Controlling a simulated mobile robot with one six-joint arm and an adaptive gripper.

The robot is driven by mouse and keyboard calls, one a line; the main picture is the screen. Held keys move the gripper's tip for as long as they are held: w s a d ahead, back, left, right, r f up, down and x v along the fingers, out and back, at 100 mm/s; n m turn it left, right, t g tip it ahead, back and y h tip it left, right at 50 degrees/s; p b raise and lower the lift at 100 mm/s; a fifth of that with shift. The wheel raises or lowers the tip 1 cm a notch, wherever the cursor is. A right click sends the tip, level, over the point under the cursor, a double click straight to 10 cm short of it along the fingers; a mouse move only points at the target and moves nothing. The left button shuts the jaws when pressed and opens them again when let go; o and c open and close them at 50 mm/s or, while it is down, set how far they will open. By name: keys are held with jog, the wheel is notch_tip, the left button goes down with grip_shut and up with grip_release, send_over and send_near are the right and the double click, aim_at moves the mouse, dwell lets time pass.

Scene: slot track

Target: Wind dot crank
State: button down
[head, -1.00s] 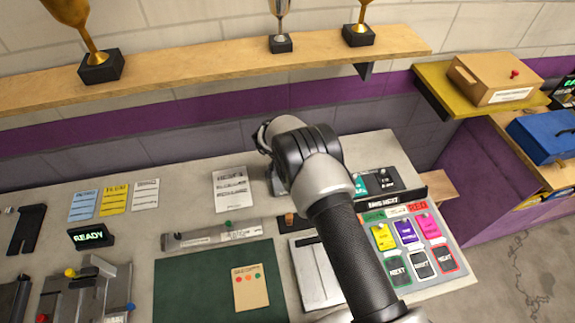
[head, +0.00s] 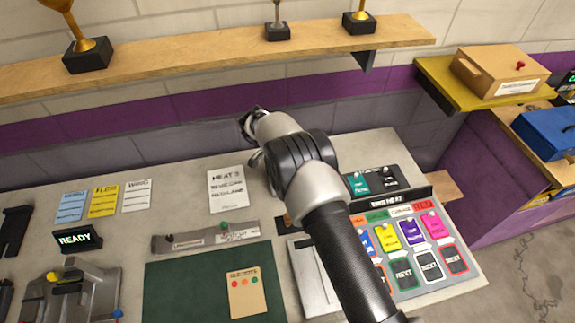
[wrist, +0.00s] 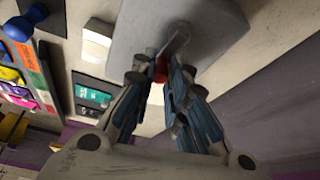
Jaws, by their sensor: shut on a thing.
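In the wrist view, my gripper (wrist: 161,66) has its two blue-grey fingers closed on a small red knob (wrist: 160,71). A short metal crank arm (wrist: 179,38) runs up from the knob, against a grey block (wrist: 216,28). Most of the knob is hidden between the fingertips. In the head view, my arm covers the crank and my gripper, at the back of the bench right of the white heat card (head: 228,190).
Right of my arm stand a small dark panel (head: 388,180) and a board of coloured cards (head: 410,235). A green mat (head: 190,290) and a lit READY sign (head: 77,240) lie to the left. A trophy shelf (head: 200,65) runs above the bench.

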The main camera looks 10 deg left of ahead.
dwell(0.3)
jog(key=c, duration=1.8)
grip_release()
jog(key=shift+c, duration=0.2)
jog(key=v, duration=1.2)
jog(key=shift+o, duration=0.3)
